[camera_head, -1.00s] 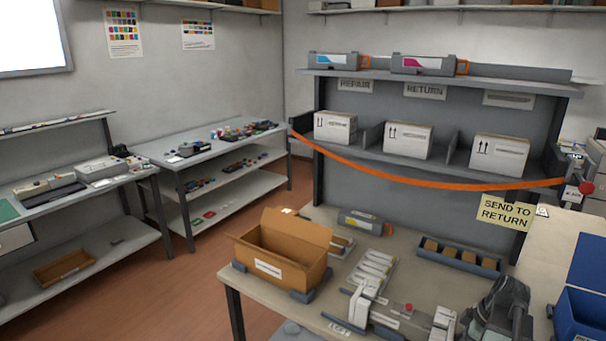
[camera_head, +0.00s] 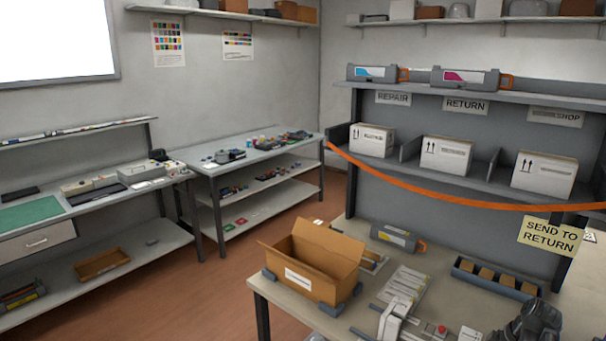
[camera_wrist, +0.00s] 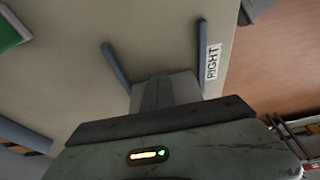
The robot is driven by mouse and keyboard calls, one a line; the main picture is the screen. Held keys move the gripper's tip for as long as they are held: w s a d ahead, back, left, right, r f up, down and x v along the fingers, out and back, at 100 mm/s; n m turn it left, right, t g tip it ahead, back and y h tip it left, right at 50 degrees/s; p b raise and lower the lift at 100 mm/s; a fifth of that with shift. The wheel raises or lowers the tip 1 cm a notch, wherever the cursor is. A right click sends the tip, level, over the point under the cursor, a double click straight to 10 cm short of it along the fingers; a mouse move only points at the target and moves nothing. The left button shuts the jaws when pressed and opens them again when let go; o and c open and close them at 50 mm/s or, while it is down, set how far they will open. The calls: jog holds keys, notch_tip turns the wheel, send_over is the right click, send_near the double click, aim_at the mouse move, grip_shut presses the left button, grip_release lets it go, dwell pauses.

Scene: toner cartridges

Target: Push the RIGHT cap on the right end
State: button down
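In the wrist view, my gripper (camera_wrist: 158,92) points at the table top, its grey fingers close together, with nothing clearly seen between them. A pale grey block (camera_wrist: 185,88) lies just beyond the fingers, and I cannot tell if they touch. Blue-grey bars flank it, one left (camera_wrist: 116,66) and one right (camera_wrist: 200,55). A white label reading RIGHT (camera_wrist: 212,62) is by the right bar. In the head view, a grey cartridge with a yellow label (camera_head: 397,238) lies at the back of the table. I cannot make out the right cap for certain.
An open cardboard box (camera_head: 312,268) stands on the table's left. A blue-grey tray with brown blocks (camera_head: 497,281) is at the right. A pale upright fixture (camera_head: 393,320) and a red button (camera_head: 441,330) are at the front. An orange strap (camera_head: 430,189) spans the shelf rack.

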jog(key=shift+s+d, duration=1.25)
jog(key=shift+d, duration=0.25)
notch_tip(320, 180, up, 8)
jog(key=p, duration=0.8)
